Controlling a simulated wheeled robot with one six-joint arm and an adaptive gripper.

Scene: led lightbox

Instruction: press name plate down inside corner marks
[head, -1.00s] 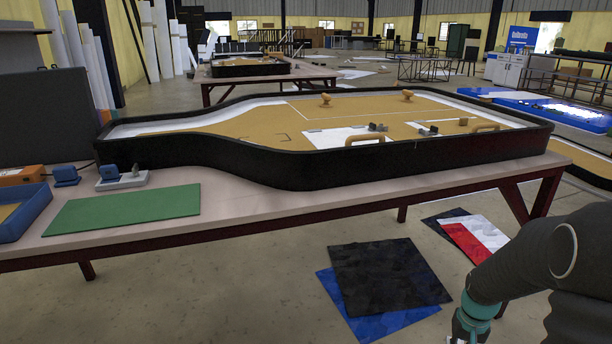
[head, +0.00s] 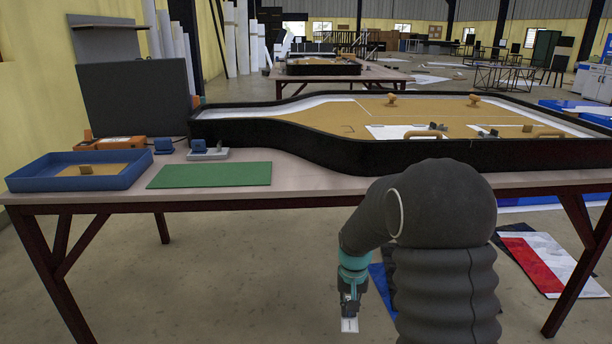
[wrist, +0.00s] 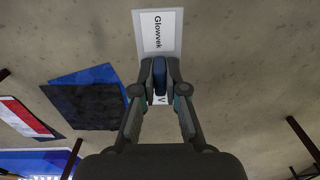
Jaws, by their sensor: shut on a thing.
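My gripper (head: 350,298) hangs in front of the table, lower than the tabletop. It is shut on a white name plate (head: 349,325), which shows only as a small pale piece below it. In the wrist view the name plate (wrist: 170,18) reads "Glowvek", and a dark blue grip piece (wrist: 160,78) sits between the fingertips of my gripper (wrist: 160,72). Part of the plate is hidden behind the fingers.
The table (head: 300,185) has a green mat (head: 210,174) and a blue tray (head: 40,177) at left. Small devices (head: 207,150) stand behind the mat. White sheets and knobs lie inside the lightbox. Dark and coloured sheets (head: 530,262) lie on the floor.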

